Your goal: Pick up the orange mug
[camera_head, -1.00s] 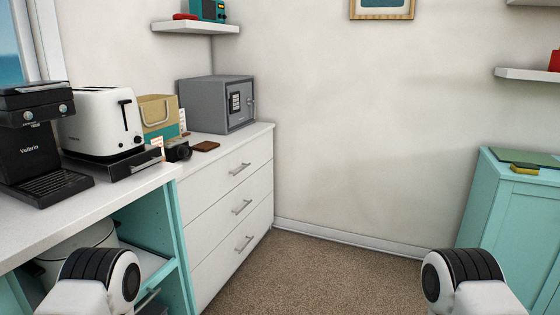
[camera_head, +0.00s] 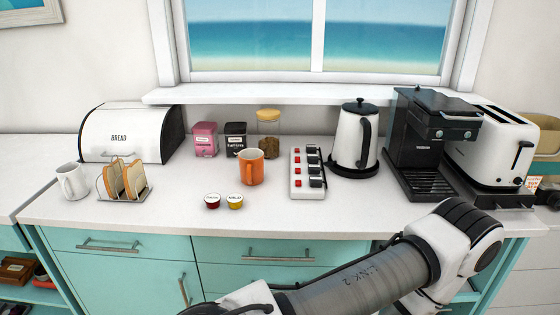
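The orange mug (camera_head: 252,167) stands upright on the white countertop, near the middle of the head view. Its handle faces the viewer's side. Nothing covers it. One of my arms crosses the lower right of the view, in front of the counter, but its gripper is outside the frame. Neither gripper is visible.
Two small pods, red (camera_head: 212,201) and yellow (camera_head: 235,202), lie in front of the mug. Pink (camera_head: 205,140) and black (camera_head: 236,141) tins and a glass jar (camera_head: 268,136) stand behind. A power strip (camera_head: 308,173) and kettle (camera_head: 355,140) are to the right, a toast rack (camera_head: 125,184) to the left.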

